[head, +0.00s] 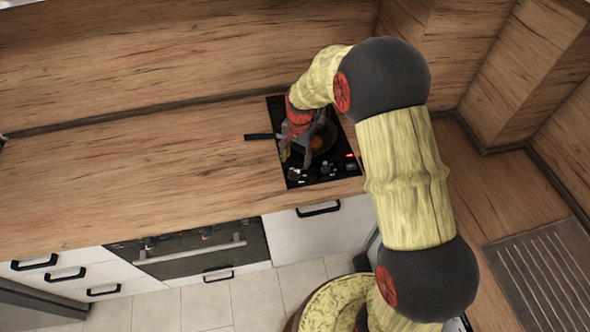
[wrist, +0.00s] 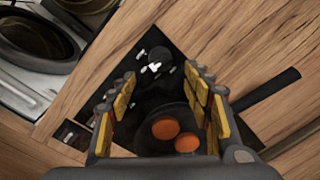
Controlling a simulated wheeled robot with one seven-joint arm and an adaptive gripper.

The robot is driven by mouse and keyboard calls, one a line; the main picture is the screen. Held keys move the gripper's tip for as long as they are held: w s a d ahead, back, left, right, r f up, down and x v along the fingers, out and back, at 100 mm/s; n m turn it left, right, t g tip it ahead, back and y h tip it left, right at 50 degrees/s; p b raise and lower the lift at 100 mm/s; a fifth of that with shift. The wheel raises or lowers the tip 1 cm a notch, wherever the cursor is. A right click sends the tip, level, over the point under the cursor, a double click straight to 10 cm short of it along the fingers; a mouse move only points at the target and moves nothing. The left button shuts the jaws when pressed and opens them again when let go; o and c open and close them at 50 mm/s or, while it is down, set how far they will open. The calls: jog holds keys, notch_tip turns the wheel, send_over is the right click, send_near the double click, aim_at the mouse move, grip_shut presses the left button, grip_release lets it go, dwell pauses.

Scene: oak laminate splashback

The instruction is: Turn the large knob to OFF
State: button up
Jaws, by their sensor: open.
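A black knob with a white mark (wrist: 155,66) shows in the wrist view, just beyond my fingertips. In the head view a knob (head: 295,174) sits at the front left of the black cooktop (head: 352,172), with another knob (head: 328,169) to its right. I cannot tell from their size which is the large one, and the setting marks are too small to read. My gripper (head: 296,158) points down over the cooktop, behind the left knob. In the wrist view my gripper (wrist: 160,82) has its yellow-padded fingers apart, with nothing held between them.
A dark pan with orange pieces (wrist: 165,129) lies on the cooktop under my fingers. Its handle (head: 261,136) sticks out left over the counter. A red light (head: 350,155) glows at the cooktop's right. The wooden counter (head: 150,150) to the left is clear.

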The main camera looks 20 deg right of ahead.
aim_at(295, 170)
jog(key=shift+w+a+f, duration=0.1)
jog(key=shift+w+f, duration=0.05)
jog(key=shift+f, duration=1.8)
jog(key=shift+w+a+f, duration=0.1)
jog(key=shift+f, duration=1.85)
jog(key=shift+c, duration=1.3)
jog(key=c, duration=0.9)
